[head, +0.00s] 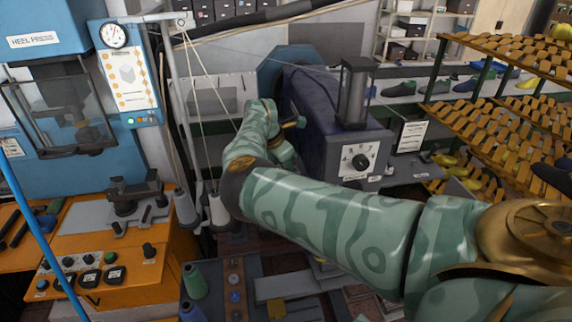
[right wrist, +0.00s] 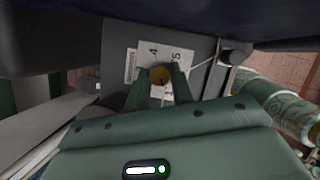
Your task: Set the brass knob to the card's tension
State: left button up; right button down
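The brass knob (right wrist: 160,75) shows in the right wrist view, in front of a pale dial plate (right wrist: 150,55) with the figures 4 and 5 readable. My right gripper (right wrist: 161,80) has one finger on each side of the knob, and the fingertips appear to touch it. In the head view my right arm reaches left to the side of the dark blue machine (head: 312,115), and the knob is hidden there. A white card (head: 411,136) stands at the machine's right, its text too small to read. My left gripper is not in view.
The machine's front has a black knob (head: 361,161) on a white plate. A cord (right wrist: 203,66) runs close to the dial in the right wrist view. An orange bench (head: 130,285) stands left, with thread cones (head: 195,280) near it. Racks of lasts (head: 490,110) stand right.

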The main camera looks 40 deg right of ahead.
jog(key=shift+r+m+p, duration=0.1)
jog(key=shift+m+p, duration=0.4)
jog(key=shift+p, duration=0.05)
jog(key=shift+w+m+g, duration=0.1)
jog(key=shift+m+g, duration=0.2)
jog(key=shift+f+m+g+y, duration=0.2)
jog(key=shift+m+g+y, duration=0.1)
jog(key=shift+m, duration=0.5)
jog(key=m+g+b, duration=0.1)
jog(key=m+b, duration=0.1)
jog(key=b, duration=0.2)
jog(key=m+y+b, duration=0.1)
jog(key=m+b, duration=0.2)
jog(key=b, duration=0.1)
jog(key=shift+w+d+f+g, duration=0.1)
jog(key=shift+w+f+g, duration=0.1)
jog(key=shift+g, duration=0.2)
jog(key=m+y+b, duration=0.1)
jog(key=m+b, duration=0.1)
jog(key=b, duration=1)
jog(key=shift+m+b, duration=0.3)
jog(key=shift+m, duration=0.1)
jog(key=shift+r+b, duration=0.3)
jog(key=shift+b, duration=0.45)
